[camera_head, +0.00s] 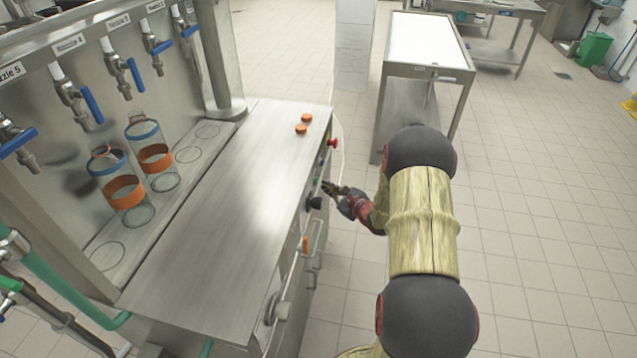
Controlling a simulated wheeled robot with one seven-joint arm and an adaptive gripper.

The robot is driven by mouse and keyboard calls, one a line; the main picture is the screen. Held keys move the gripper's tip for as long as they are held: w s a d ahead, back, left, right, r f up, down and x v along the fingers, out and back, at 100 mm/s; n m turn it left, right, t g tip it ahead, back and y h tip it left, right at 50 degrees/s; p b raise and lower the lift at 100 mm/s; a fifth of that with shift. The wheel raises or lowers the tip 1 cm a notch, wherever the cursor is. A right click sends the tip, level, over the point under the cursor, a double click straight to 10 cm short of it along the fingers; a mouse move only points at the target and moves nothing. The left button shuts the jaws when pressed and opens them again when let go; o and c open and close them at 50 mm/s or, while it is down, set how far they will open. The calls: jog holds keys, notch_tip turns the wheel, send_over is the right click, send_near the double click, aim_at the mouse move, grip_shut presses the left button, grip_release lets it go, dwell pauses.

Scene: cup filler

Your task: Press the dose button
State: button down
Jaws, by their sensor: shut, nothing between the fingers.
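The filler's front panel carries several controls along its right edge. A small green button (315,184) sits on it, and a red mushroom button (333,143) is farther along. A black knob (315,203) is just below the green one. Which of them is the dose button cannot be read from here. My gripper (325,186) is shut and empty, with its fingertips close to the panel beside the green button. Whether they touch it cannot be told. My arm reaches in from the right, and the panel's face is seen at a steep angle.
Two clear bottles with orange bands (125,192) (155,158) stand under the blue-handled taps (75,95). Two orange caps (304,124) lie on the steel top (215,230). A rail runs along the machine's front.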

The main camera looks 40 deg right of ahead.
jog(key=shift+w+a, duration=0.1)
jog(key=shift+a, duration=0.05)
jog(key=shift+w+a+b, duration=0.15)
jog(key=shift+w+b, duration=0.05)
jog(key=shift+b, duration=0.1)
jog(key=shift+w+a, duration=0.15)
jog(key=shift+w, duration=0.05)
dwell(0.8)
jog(key=shift+s+d, duration=0.45)
jog(key=shift+s, duration=0.05)
jog(key=s+d, duration=0.4)
jog(key=shift+s+b, duration=0.3)
jog(key=shift+b, duration=0.05)
dwell(0.5)
dwell(0.4)
